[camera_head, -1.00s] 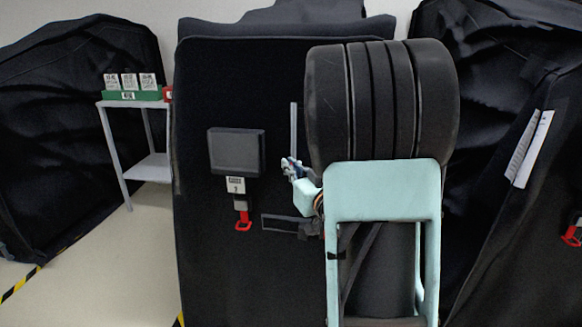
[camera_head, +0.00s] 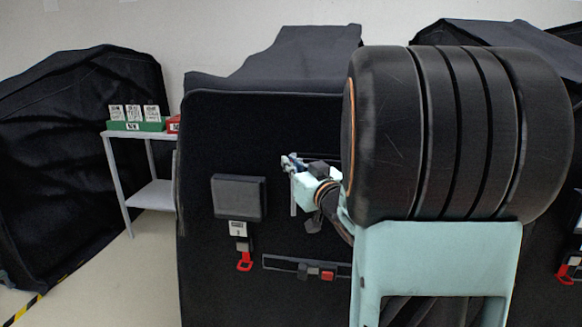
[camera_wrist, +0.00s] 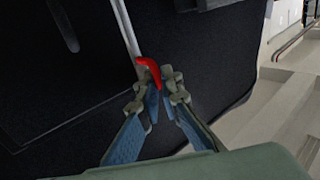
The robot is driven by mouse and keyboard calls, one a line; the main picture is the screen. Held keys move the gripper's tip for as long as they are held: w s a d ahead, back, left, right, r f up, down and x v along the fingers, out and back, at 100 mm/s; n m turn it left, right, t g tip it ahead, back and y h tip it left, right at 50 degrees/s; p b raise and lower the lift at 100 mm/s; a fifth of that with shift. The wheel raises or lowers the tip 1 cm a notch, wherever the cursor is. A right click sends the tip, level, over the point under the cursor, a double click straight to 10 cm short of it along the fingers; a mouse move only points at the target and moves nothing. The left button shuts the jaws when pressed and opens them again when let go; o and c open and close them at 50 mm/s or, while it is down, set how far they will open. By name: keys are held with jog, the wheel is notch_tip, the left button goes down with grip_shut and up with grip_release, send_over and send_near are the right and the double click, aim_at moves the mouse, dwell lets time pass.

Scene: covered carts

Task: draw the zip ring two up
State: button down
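My gripper (camera_head: 289,162) is at the upper part of a thin pale vertical strip (camera_head: 293,200) on the front of the black covered cart (camera_head: 225,130). In the wrist view, a small curved red ring (camera_wrist: 148,68) sits between the close fingertips of my gripper (camera_wrist: 157,92), at the end of the pale strip (camera_wrist: 126,25). The fingers look shut on it, though the contact is partly hidden. In the head view the held ring is hidden by the gripper and my arm.
A dark box (camera_head: 239,197) on the cover has a tag with a red hook (camera_head: 244,262) below it. A horizontal strap (camera_head: 290,265) with a red piece (camera_head: 328,275) lies lower. A white shelf (camera_head: 135,134) stands left. Another covered cart (camera_head: 80,170) is farther left.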

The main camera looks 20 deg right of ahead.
jog(key=c, duration=2.4)
grip_release()
jog(key=shift+s, duration=0.1)
jog(key=s, duration=0.7)
jog(key=shift+s, duration=0.2)
